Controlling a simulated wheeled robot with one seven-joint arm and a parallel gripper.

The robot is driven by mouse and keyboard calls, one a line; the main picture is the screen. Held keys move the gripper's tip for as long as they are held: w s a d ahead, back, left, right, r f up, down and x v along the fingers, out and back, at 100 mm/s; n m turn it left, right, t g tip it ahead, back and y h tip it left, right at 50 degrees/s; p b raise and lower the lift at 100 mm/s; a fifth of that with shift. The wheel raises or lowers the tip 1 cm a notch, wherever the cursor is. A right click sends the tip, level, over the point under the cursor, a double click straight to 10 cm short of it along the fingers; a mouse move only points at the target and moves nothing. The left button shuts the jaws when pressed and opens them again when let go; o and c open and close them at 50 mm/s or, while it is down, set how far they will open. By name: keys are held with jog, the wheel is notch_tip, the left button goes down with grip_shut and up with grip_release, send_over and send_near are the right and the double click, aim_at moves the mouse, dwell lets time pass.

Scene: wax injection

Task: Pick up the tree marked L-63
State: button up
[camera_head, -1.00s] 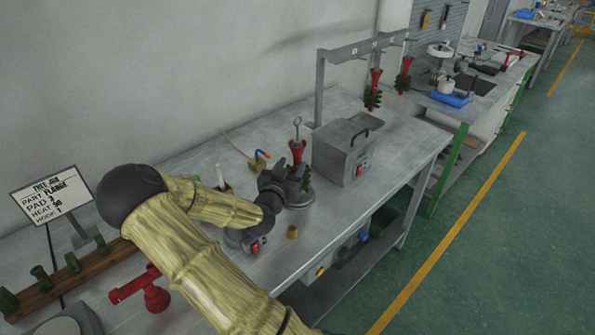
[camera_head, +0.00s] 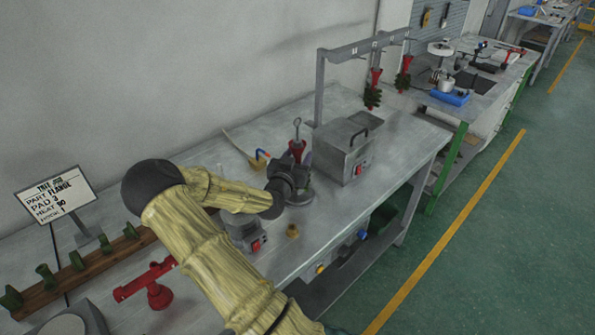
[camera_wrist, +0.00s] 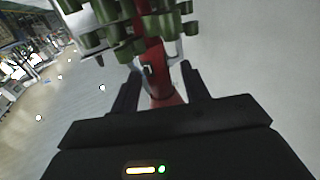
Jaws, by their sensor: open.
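A wax tree with a red stem (camera_wrist: 155,62) and green parts (camera_wrist: 128,26) fills the top of the wrist view. Its red cone (camera_head: 298,148), with a metal hook above it, shows behind my gripper (camera_head: 287,178) in the head view. My gripper (camera_wrist: 160,70) is open, with one finger on each side of the red stem. I cannot tell whether either finger touches it. No L-63 mark can be read. Two more red and green trees hang from the grey rack, one nearer (camera_head: 373,93) and one farther (camera_head: 403,78).
A grey box with a handle (camera_head: 342,155) stands right of my gripper. A small device with a red switch (camera_head: 245,235) and a brass cup (camera_head: 293,231) are in front. A red fixture (camera_head: 152,287), wooden rack (camera_head: 85,268) and sign (camera_head: 58,194) are at left.

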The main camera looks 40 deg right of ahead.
aim_at(298, 140)
grip_shut()
jog(key=shift+w, duration=0.1)
jog(key=shift+w+r, duration=0.15)
jog(key=shift+r, duration=0.35)
jog(key=r, duration=0.7)
jog(key=shift+s+d+r+b, duration=0.1)
jog(key=shift+s+r+b, duration=0.15)
jog(key=shift+r+b, duration=0.15)
jog(key=shift+r, duration=0.65)
